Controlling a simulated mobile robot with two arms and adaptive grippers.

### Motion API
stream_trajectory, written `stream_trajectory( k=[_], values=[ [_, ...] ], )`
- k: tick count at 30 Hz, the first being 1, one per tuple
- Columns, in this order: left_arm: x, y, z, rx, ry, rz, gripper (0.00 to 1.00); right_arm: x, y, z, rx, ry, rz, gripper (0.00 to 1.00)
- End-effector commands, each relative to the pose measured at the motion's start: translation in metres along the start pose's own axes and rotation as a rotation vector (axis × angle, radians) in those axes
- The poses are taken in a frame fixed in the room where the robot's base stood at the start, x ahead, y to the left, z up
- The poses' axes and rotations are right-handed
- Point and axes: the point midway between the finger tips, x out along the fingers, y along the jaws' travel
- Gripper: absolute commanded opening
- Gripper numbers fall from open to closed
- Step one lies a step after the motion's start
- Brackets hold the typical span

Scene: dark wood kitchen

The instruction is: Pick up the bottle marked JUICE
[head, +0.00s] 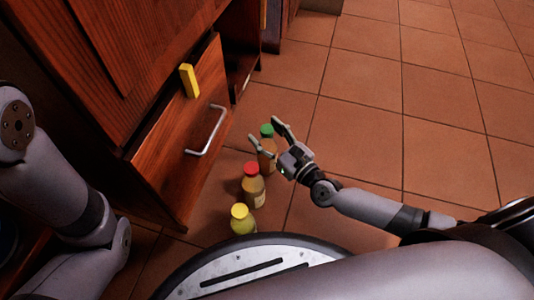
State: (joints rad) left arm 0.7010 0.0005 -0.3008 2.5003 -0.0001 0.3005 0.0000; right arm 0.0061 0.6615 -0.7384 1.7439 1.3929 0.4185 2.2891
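Three bottles stand in a row on the tiled floor beside the wooden drawer. One has a green cap (267,130), one a red cap (252,185), and one a yellow cap (242,219). Their labels are too small to read, so I cannot tell which is marked JUICE. My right gripper (263,130) is open, with its fingers spread on either side of the green-capped bottle. I cannot tell whether they touch it. Part of that bottle is hidden behind the gripper. My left arm shows at the left, but its gripper is out of view.
A dark wood cabinet fills the left side. Its drawer front (165,150) has a metal handle (208,132) close to the bottles. A yellow block (189,80) sits at the drawer's top edge. The tiled floor (440,100) to the right is clear.

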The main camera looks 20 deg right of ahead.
Motion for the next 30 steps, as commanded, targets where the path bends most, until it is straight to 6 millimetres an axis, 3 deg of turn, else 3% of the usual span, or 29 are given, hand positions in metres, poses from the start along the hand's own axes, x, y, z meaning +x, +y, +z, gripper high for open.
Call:
stream_trajectory(
  k=[25,30],
  values=[
    [-0.0001,-0.0003,0.0003,0.001,-0.001,0.000,0.40,-0.0007,0.0006,-0.0006,0.002,0.001,0.001,0.00],
    [-0.0002,-0.0003,0.0004,0.001,-0.001,0.000,0.40,-0.0007,0.0008,-0.0007,0.003,0.001,0.001,0.00]
  ],
)
